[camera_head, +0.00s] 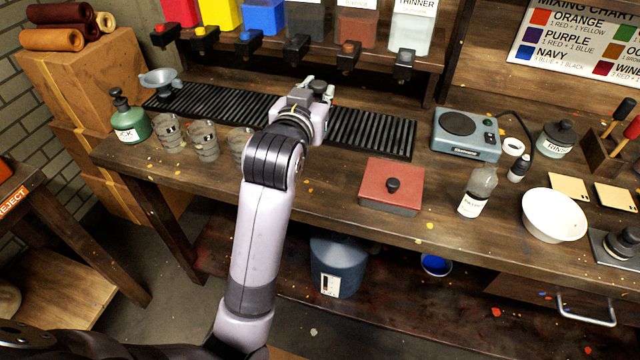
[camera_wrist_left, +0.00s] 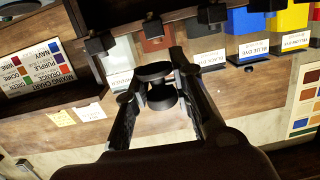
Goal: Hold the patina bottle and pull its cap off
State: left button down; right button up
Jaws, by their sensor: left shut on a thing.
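My left gripper (camera_head: 312,92) is above the black slatted rack at the back of the bench. It is shut on a black, spool-shaped cap (camera_wrist_left: 156,88), which sits between its fingers in the left wrist view. The cap also shows as a dark knob at the fingertips in the head view (camera_head: 320,87). No bottle shows under the cap. A clear grey bottle with a white label (camera_head: 472,205), probably the patina bottle, stands upright at the right, well apart from this gripper. Its label is too small to read surely, and no dark cap shows on it. My right gripper is not in view.
The black slatted rack (camera_head: 370,135) runs along the bench. A red-lidded box (camera_head: 391,180), a hot plate (camera_head: 466,135) and a white bowl (camera_head: 553,215) surround the bottle. Several glasses (camera_head: 203,141) and a green bottle (camera_head: 131,122) stand left. Dye containers hang above.

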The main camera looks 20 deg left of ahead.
pick_arm(q)
jog(key=shift+w+d+r, duration=0.15)
jog(key=shift+w+d, duration=0.05)
jog(key=shift+w, duration=0.05)
jog(key=shift+f, duration=0.35)
jog(key=b, duration=0.2)
send_over(320, 176)
notch_tip(320, 176, down, 14)
jog(key=shift+r, duration=0.15)
jog(key=shift+w+f, duration=0.1)
jog(key=shift+f, duration=0.5)
notch_tip(320, 176, down, 4)
jog(key=shift+r, duration=0.1)
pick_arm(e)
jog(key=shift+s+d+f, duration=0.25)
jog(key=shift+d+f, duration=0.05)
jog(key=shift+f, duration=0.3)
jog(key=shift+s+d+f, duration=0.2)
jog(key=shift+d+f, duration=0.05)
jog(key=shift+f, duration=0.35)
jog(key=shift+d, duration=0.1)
